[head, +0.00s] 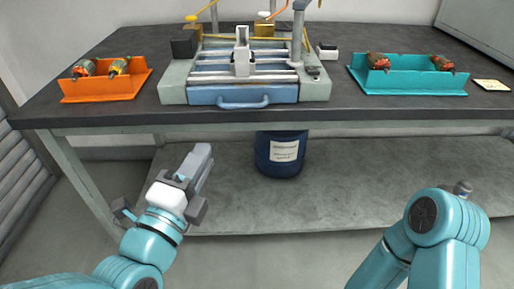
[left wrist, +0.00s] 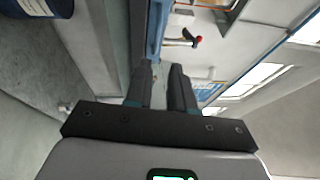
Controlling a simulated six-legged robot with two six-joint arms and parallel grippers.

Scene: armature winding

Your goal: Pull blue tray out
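The blue tray (head: 275,95) sits in the grey winding machine (head: 174,86) on the bench, its front face and blue bar handle (head: 243,104) toward me. It looks pushed in, with silver rails above it. My left gripper (head: 203,153) is below and in front of the bench edge, left of the handle and apart from it. In the left wrist view its two fingers (left wrist: 162,70) have a gap with nothing held between them. A narrow blue strip (left wrist: 156,30) shows beyond the fingers; I cannot tell if it is the tray. My right gripper is out of view; only my right arm shows.
An orange holder (head: 105,90) with armatures stands left on the dark bench (head: 130,112), a teal holder (head: 415,82) with armatures right. A blue drum (head: 281,152) stands on the lower shelf (head: 370,180). The space in front of the handle is clear.

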